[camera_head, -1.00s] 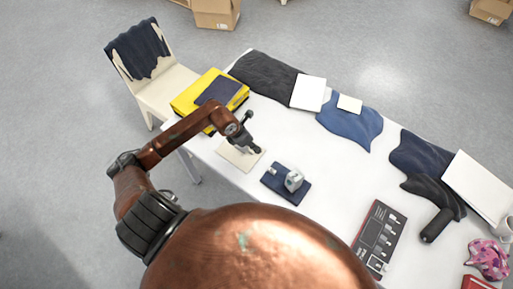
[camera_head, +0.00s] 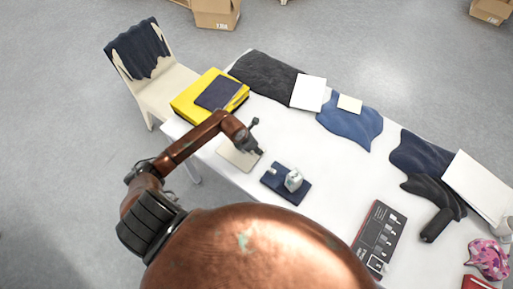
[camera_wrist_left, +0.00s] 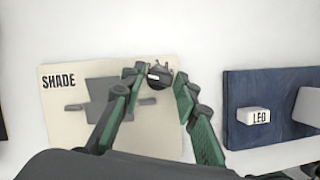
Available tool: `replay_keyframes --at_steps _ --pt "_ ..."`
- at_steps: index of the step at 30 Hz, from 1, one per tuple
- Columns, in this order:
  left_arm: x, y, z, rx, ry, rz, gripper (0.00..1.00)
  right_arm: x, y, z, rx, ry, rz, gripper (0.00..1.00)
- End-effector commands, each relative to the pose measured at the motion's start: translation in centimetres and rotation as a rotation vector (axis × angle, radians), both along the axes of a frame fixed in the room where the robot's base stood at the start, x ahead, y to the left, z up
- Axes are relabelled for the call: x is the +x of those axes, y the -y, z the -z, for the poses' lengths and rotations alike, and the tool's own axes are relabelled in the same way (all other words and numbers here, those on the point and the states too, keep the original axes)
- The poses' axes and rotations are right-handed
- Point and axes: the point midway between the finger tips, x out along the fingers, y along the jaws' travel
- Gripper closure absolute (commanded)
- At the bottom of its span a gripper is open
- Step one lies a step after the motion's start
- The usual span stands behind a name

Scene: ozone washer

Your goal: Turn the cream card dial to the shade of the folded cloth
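The cream card (camera_head: 232,155) lies flat on the white table, partly hidden by my left gripper (camera_head: 252,145). In the left wrist view the card (camera_wrist_left: 60,120) carries the word SHADE, and a small dark dial (camera_wrist_left: 159,75) with a white mark sits at its upper right. My left gripper (camera_wrist_left: 160,80) also shows there, with its green-sided fingers apart on either side of the dial; contact is unclear. A dark navy piece (camera_head: 218,92), apparently the folded cloth, lies on a yellow case (camera_head: 190,100). My right gripper is out of view.
A navy pad (camera_head: 272,181) holding a small white device (camera_head: 293,180) lies right of the card; the wrist view shows a LEO label (camera_wrist_left: 260,117). A dark panel (camera_head: 379,235) is farther right. Dark and blue cloths (camera_head: 352,122) line the far edge. A chair (camera_head: 165,90) stands left.

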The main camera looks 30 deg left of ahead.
Motion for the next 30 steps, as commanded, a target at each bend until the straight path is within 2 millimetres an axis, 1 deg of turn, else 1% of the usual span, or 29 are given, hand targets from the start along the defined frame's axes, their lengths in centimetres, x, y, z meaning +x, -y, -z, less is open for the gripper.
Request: replay_keyframes --at_steps 1,9,12,20,26,30 --pt "0.0 0.0 0.0 0.000 0.000 0.000 0.76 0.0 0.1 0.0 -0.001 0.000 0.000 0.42" --pt "0.0 0.0 0.0 0.000 0.000 0.000 0.95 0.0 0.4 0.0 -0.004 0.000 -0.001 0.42" --pt "0.0 0.0 0.0 0.000 0.000 0.000 1.00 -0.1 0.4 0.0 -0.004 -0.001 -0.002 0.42" --pt "0.1 -0.1 0.1 0.001 0.000 0.030 1.00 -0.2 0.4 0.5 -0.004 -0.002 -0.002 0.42" --pt "0.1 -0.3 0.3 0.004 0.000 0.132 1.00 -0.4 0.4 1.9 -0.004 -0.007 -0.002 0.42" --pt "0.2 -0.4 0.4 0.003 0.000 0.236 1.00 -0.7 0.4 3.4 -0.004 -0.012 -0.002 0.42"
